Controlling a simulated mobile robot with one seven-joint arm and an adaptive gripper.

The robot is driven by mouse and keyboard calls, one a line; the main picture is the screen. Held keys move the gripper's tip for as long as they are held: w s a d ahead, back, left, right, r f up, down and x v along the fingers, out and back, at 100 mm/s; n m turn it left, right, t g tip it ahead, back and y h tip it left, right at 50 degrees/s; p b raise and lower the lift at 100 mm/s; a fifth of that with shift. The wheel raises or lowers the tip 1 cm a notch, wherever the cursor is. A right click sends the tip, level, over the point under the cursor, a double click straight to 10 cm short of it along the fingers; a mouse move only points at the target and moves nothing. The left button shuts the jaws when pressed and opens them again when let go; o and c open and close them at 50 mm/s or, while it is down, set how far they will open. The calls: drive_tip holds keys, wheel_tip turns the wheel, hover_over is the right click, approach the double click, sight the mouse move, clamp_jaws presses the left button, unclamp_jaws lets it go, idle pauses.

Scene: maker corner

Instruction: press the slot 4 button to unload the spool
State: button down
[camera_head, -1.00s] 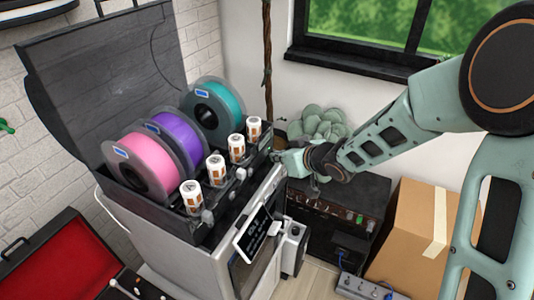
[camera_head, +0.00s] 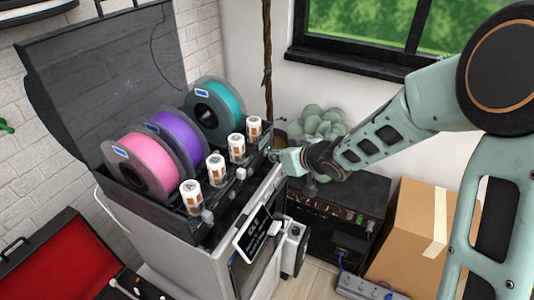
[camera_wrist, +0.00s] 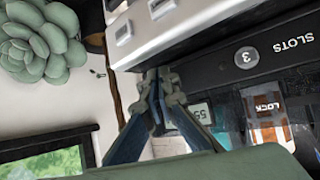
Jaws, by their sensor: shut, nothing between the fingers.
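The filament unit (camera_head: 225,215) holds a pink spool (camera_head: 145,165), a purple spool (camera_head: 178,140) and, at its far end, a teal spool (camera_head: 217,107). Its lid stands open. My gripper (camera_head: 274,154) is at the far end of the unit's front edge. In the wrist view my gripper (camera_wrist: 160,76) is shut and empty, with its tips at the dark front panel (camera_wrist: 210,72). The round button marked 3 (camera_wrist: 245,57) and the word SLOTS show to the right of the tips. I see no slot 4 button; the fingers may hide it. Contact cannot be told.
Several white rolls (camera_head: 237,148) line the unit's front. A black box-shaped device (camera_head: 345,205) and a cardboard box (camera_head: 410,235) stand to the right. A succulent (camera_head: 322,124) is behind my gripper. A red-lined case (camera_head: 50,260) lies at the lower left.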

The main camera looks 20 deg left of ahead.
drive_tip(key=shift+a, duration=0.25)
idle(0.4)
drive_tip(key=shift+d+p, duration=0.3)
drive_tip(key=shift+d, duration=0.3)
drive_tip(key=d+p, duration=0.2)
drive_tip(key=d, duration=0.4)
drive_tip(key=shift+s+p, duration=0.25)
drive_tip(key=shift+p, duration=0.1)
idle(0.6)
